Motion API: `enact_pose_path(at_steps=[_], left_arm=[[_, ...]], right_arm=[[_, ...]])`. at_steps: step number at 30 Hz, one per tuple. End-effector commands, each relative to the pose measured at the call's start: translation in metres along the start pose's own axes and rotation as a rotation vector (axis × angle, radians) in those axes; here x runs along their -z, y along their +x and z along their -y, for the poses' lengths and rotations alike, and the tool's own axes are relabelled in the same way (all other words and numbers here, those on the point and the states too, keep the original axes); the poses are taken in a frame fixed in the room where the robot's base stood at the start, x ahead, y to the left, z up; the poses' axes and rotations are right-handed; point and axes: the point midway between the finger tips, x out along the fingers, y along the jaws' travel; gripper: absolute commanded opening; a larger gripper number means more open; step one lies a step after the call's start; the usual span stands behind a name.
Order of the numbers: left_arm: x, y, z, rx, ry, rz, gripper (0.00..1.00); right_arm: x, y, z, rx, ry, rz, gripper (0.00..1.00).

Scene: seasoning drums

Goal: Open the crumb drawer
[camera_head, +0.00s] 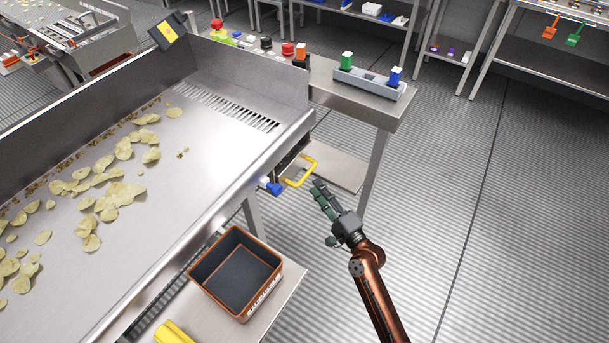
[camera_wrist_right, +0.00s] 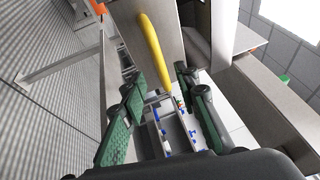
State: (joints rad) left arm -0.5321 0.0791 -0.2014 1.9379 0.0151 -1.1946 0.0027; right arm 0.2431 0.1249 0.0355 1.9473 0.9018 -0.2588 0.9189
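The crumb drawer's yellow handle (camera_head: 308,175) sticks out below the end of the steel conveyor (camera_head: 215,140). The drawer front (camera_head: 291,158) is partly hidden by the conveyor rim and appears to sit in its housing. My right gripper (camera_head: 324,203) is just right of and nearer than the handle, apart from it. In the right wrist view the yellow handle (camera_wrist_right: 153,50) lies ahead, between the lines of the two green-padded fingers. These fingers (camera_wrist_right: 162,88) are spread with nothing held between them. My left gripper is not in view.
A blue-and-white knob (camera_head: 271,186) sits just left of the handle. An orange-rimmed dark bin (camera_head: 276,287) stands on a low shelf nearer me. A steel side table (camera_head: 387,117) stands behind the handle. The floor to the right is clear.

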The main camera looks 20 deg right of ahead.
Motion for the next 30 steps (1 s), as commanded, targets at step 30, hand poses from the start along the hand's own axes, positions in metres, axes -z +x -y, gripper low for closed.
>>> enact_pose_path(at_steps=[30], left_arm=[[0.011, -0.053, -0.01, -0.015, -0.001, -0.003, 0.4]], right_arm=[[0.0, 0.071, 0.0, -0.002, -0.004, -0.001, 0.17]])
